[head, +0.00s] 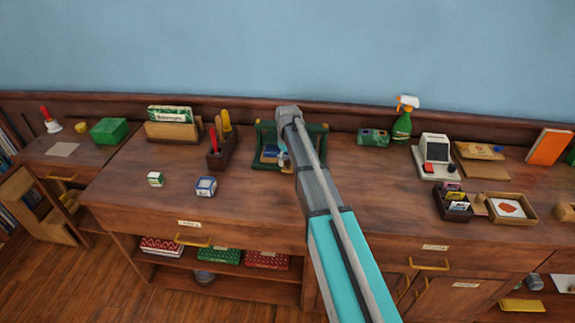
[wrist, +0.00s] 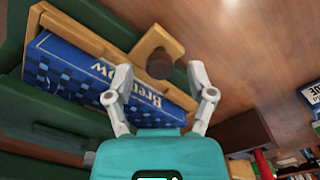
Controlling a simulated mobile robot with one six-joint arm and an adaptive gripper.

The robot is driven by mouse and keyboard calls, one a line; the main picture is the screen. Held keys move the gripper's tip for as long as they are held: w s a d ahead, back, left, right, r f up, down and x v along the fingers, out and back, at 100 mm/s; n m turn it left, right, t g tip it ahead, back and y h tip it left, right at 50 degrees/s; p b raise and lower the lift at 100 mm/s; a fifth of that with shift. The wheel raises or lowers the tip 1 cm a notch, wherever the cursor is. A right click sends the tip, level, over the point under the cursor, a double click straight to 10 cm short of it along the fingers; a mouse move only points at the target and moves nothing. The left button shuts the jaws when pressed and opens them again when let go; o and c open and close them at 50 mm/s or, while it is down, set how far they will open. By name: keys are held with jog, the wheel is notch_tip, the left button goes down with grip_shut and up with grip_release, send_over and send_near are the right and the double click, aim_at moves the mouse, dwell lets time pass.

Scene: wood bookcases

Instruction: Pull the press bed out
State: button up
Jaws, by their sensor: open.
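The green press (head: 262,135) stands on the desk near the back wall, partly hidden behind my arm in the head view. In the wrist view its green frame (wrist: 60,115) fills the left side. The wooden press bed (wrist: 85,35) shows there, with a blue book (wrist: 75,70) lying in it. A wooden tab (wrist: 153,42) with a dark round spot sticks out from the bed's edge. My gripper (wrist: 163,82) is open, its fingers apart near the tab and over the book's edge. Nothing is visibly held; contact with the tab cannot be told.
A dark tool holder (head: 222,152) stands left of the press. A green device (head: 373,137) and a spray bottle (head: 403,120) stand to the right. Two small boxes, one of them blue and white (head: 206,187), lie at front left. The desk in front of the press is mostly clear.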

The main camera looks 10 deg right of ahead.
jog(key=shift+f, duration=0.35)
grip_shut()
dwell(0.3)
